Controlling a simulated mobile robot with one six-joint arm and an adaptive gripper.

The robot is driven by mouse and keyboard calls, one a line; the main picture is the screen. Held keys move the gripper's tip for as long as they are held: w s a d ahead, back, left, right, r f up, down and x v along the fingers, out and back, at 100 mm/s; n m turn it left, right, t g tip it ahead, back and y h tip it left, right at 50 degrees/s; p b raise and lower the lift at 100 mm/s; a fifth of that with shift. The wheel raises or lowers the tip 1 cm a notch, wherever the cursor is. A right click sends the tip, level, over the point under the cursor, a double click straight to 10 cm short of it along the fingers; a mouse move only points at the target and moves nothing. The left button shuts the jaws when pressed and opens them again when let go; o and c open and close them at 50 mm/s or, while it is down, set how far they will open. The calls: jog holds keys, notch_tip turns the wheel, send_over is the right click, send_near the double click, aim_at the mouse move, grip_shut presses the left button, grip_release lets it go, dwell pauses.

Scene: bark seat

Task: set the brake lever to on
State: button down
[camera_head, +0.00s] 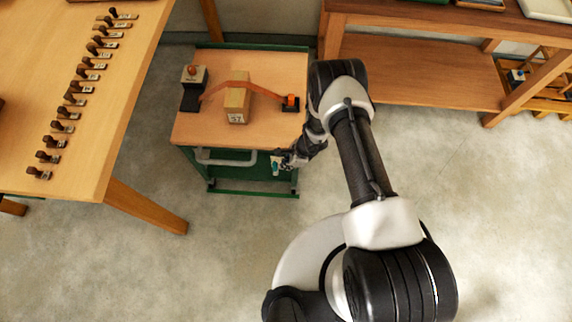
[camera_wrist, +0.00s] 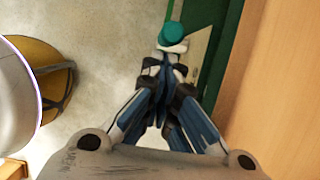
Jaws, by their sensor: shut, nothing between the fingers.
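The brake lever appears to be the small part with a teal knob (camera_head: 275,168) low on the front side of the green cart (camera_head: 252,189). In the wrist view the round teal knob (camera_wrist: 171,32) is just beyond my fingertips, with a pale plate (camera_wrist: 198,50) beside it on the green side. My gripper (camera_head: 284,160) is shut and empty, close to the knob at the cart's front right. The fingertips (camera_wrist: 165,62) look very near the knob; I cannot tell whether they touch. The lever's arm and any on/off marks are not readable.
A box (camera_head: 237,105) under an orange strap (camera_head: 215,87) sits on the cart's wooden top (camera_head: 205,133). A grey handle (camera_head: 226,162) sticks out at the cart's front. A table with stamps (camera_head: 130,100) stands left, a wooden bench (camera_head: 430,75) right. The floor in front is clear.

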jog(key=d+p+v, duration=0.2)
jog(key=p+v, duration=0.1)
jog(key=v, duration=0.8)
jog(key=shift+f, duration=0.25)
